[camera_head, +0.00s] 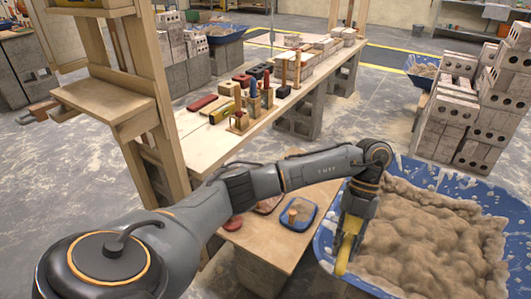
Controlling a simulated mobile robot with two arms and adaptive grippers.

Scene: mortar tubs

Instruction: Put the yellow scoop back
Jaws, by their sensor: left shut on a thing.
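My left arm reaches in from the left, and my left gripper (353,222) points down over the left side of a blue tub (323,246). The gripper is shut on the yellow scoop (345,255), which hangs below it by the tub's left wall. The scoop's lower end is near the mortar; I cannot tell whether it touches. Brown, lumpy mortar (430,235) fills the tub. My right gripper is not in view.
A low wooden table (265,243) left of the tub holds a blue tray (300,214) and a red round item (233,222). Behind, a long workbench (190,150) carries several tools and blocks. Stacked bricks (470,110) stand behind the tub at the right.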

